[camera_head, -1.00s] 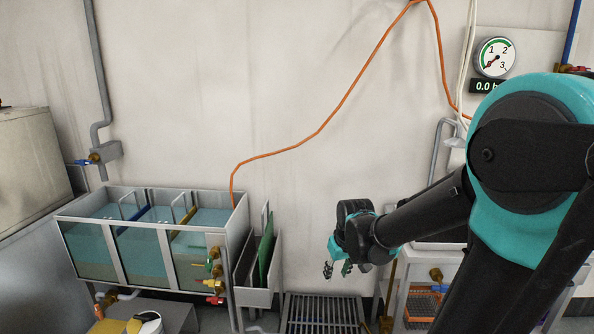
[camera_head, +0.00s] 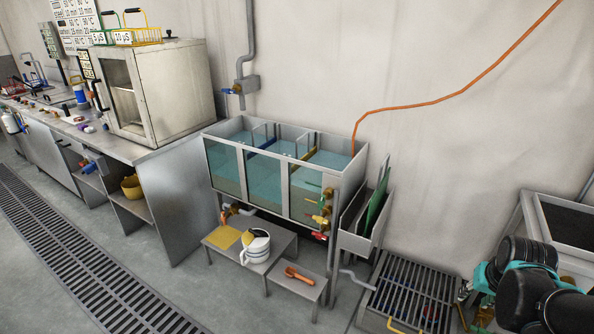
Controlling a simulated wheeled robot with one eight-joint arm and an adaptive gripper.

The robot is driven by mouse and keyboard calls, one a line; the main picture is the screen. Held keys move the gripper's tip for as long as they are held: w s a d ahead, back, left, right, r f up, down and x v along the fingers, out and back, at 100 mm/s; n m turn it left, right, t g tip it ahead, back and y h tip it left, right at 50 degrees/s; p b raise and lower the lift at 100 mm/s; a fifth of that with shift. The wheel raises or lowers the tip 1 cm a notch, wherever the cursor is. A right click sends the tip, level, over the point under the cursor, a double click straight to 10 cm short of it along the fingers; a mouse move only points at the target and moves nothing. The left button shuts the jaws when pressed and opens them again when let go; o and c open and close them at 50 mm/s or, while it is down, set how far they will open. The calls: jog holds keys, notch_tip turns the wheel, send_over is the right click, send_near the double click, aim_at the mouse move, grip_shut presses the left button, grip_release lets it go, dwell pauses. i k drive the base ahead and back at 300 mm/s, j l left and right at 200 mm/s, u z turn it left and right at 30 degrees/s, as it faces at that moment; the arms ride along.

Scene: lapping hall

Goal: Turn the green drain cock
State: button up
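The green drain cock (camera_head: 313,184) is a small green lever on a brass valve, near the top of a column of cocks at the right front corner of a three-part glass tank (camera_head: 362,160). A yellow cock (camera_head: 318,220) and a red cock (camera_head: 320,236) sit below it. My gripper (camera_head: 470,301) is at the lower right, well to the right of the cocks and apart from them. Its dark fingers are small and partly hidden by my arm, so I cannot tell whether they are open.
A rack with a green panel (camera_head: 376,208) stands just right of the cocks. A slatted grate (camera_head: 410,290) lies between it and my gripper. Below the tank are a low stand (camera_head: 222,258) with a white jug (camera_head: 256,246) and a step with an orange-brown tool (camera_head: 298,275). Open floor lies front left.

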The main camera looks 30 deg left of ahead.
aim_at(321, 202)
jog(key=i+j+u, duration=0.85)
